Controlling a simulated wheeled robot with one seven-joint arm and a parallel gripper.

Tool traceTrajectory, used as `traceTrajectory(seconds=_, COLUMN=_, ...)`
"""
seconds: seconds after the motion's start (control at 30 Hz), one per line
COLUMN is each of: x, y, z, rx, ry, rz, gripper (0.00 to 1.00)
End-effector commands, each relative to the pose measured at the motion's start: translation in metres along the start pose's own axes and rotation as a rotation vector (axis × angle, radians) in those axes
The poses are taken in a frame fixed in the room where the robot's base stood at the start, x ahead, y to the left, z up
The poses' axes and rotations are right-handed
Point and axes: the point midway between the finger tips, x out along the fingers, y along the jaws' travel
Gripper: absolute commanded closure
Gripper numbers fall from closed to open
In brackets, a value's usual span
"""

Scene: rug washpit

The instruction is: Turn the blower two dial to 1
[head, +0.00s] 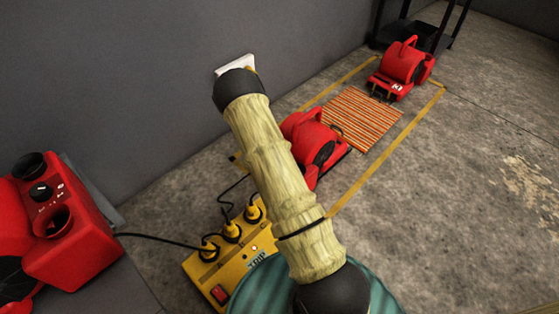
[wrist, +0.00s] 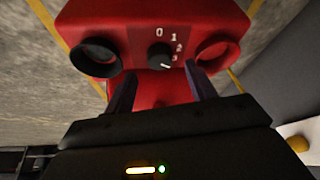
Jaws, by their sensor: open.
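In the wrist view a red blower face (wrist: 190,25) fills the upper middle. The dial's white mark points to the lower right, near the 3. My gripper (wrist: 161,88) is open and empty, its fingers below and either side of the dial, apart from it as far as I can tell. In the head view a red blower (head: 305,130) stands partly behind my arm; my gripper is hidden there. I cannot read a blower number on the face.
A yellow power box (head: 222,270) with several plugs and a red switch sits on the floor. Another red blower (head: 70,240) is at left, and one more (head: 403,65) is far back beside a black rack. A striped rug (head: 360,118) lies inside yellow floor tape. The wall is close behind.

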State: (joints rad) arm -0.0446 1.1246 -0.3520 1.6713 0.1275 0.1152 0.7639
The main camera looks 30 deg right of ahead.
Motion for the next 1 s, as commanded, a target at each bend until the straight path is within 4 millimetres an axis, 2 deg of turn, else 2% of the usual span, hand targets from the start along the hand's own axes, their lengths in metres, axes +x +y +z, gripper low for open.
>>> traceTrajectory(seconds=0.03, x=0.015, y=0.0, z=0.002, rx=0.0, ry=-0.001, rz=0.001, gripper=0.44)
traceTrajectory(seconds=0.2, x=0.035, y=0.0, z=0.001, rx=0.001, ry=0.0, rz=0.001, gripper=0.44)
traceTrajectory(seconds=0.57, x=0.04, y=0.0, z=0.0, rx=0.0, ry=0.0, rz=0.0, gripper=0.44)
traceTrajectory(seconds=0.6, x=0.04, y=-0.001, z=0.0, rx=-0.001, ry=0.0, rz=0.0, gripper=0.46)
traceTrajectory(seconds=0.8, x=0.039, y=-0.001, z=0.001, rx=-0.001, ry=0.0, rz=0.0, gripper=0.86)
traceTrajectory(seconds=0.83, x=0.039, y=-0.001, z=0.001, rx=-0.001, ry=0.0, rz=0.0, gripper=0.89)
traceTrajectory(seconds=1.0, x=0.039, y=0.0, z=0.0, rx=-0.003, ry=0.0, rz=-0.001, gripper=0.89)
